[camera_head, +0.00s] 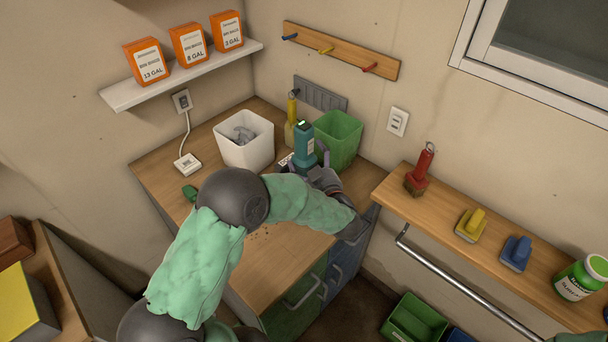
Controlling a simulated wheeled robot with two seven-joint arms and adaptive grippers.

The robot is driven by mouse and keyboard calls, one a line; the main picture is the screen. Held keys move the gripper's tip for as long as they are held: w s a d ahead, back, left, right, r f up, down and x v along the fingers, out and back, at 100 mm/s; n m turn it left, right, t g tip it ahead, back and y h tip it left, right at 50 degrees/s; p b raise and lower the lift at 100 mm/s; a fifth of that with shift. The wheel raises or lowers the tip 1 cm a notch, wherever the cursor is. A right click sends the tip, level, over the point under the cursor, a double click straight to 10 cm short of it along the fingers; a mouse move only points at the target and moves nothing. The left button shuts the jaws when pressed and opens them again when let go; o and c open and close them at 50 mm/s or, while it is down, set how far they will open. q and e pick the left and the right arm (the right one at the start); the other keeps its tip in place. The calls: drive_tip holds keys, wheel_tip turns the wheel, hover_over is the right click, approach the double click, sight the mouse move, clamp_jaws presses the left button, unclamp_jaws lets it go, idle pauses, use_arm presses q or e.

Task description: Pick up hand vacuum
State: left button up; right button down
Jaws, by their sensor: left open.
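The hand vacuum (304,139) looks like the teal and dark upright device on the wooden counter, in front of the green bin. My left gripper (318,168) is right at it, at the end of my green-sleeved arm. The gripper is open, with its fingers close around or beside the device's lower part; I cannot tell whether they touch it. The device's base is partly hidden by my gripper and arm. My right gripper is not in view.
A white bin (245,153) and a green bin (343,140) flank the device closely. A yellow bottle (291,122) stands behind it. A charger (187,163) lies at the left. A shelf (400,207) with brushes is at the right.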

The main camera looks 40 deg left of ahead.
use_arm(q)
drive_tip(key=shift+x, duration=0.8)
drive_tip(key=shift+c, duration=0.3)
drive_tip(key=c, duration=1.4)
drive_tip(key=shift+r, duration=0.25)
